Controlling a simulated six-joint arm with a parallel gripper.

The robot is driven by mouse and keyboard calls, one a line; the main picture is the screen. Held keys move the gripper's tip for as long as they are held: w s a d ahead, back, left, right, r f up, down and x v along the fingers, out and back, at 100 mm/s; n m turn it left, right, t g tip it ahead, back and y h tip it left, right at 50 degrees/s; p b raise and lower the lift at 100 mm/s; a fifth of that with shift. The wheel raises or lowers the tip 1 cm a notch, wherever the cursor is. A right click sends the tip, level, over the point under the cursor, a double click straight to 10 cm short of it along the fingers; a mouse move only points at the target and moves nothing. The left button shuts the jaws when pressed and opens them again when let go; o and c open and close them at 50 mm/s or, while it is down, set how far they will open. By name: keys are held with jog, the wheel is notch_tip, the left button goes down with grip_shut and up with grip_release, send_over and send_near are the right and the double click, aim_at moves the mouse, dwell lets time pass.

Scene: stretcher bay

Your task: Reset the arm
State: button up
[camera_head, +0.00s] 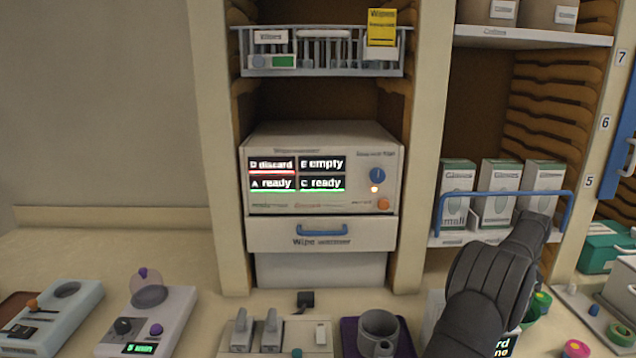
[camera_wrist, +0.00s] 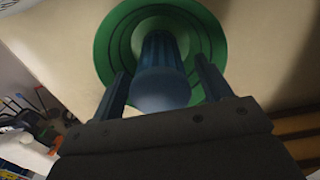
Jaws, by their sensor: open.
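My gripper (camera_wrist: 163,78) is open in the wrist view, with one dark finger on each side. A blue ribbed cylinder (camera_wrist: 162,88) with a rounded near end shows between the fingers, apart from both as far as I can tell. Behind it is a green disc (camera_wrist: 112,45) with darker rings, against a beige surface. My dark arm rises at the lower right of the head view; its fingers cannot be made out there.
A wipe warmer (camera_head: 322,232) with lit labels stands in the middle bay. Glove boxes (camera_head: 500,178) sit behind a blue rail (camera_head: 470,195) near my arm. The back-left counter is clear.

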jog(key=r, duration=0.3)
jog(key=s+r, duration=0.1)
jog(key=r, duration=0.1)
jog(key=shift+d, duration=0.2)
jog(key=s+d+r, duration=0.3)
jog(key=s+r, duration=0.4)
jog(key=s, duration=0.4)
jog(key=s+a+f+n, duration=0.1)
jog(key=s+a, duration=0.2)
jog(key=s, duration=0.5)
jog(key=s+a+n, duration=0.1)
jog(key=s+a, duration=0.2)
jog(key=s, duration=0.5)
jog(key=w+a+f, duration=0.1)
jog(key=w+f, duration=0.6)
jog(key=w, duration=0.4)
jog(key=shift+w+a, duration=0.15)
jog(key=shift+w, duration=0.1)
jog(key=s+d+r, duration=0.1)
jog(key=s+r, duration=0.6)
jog(key=s, duration=0.4)
jog(key=w+d, duration=0.3)
jog(key=w, duration=0.3)
jog(key=shift+d+r+m, duration=0.2)
jog(key=shift+d+m, duration=0.05)
jog(key=shift+m, duration=0.15)
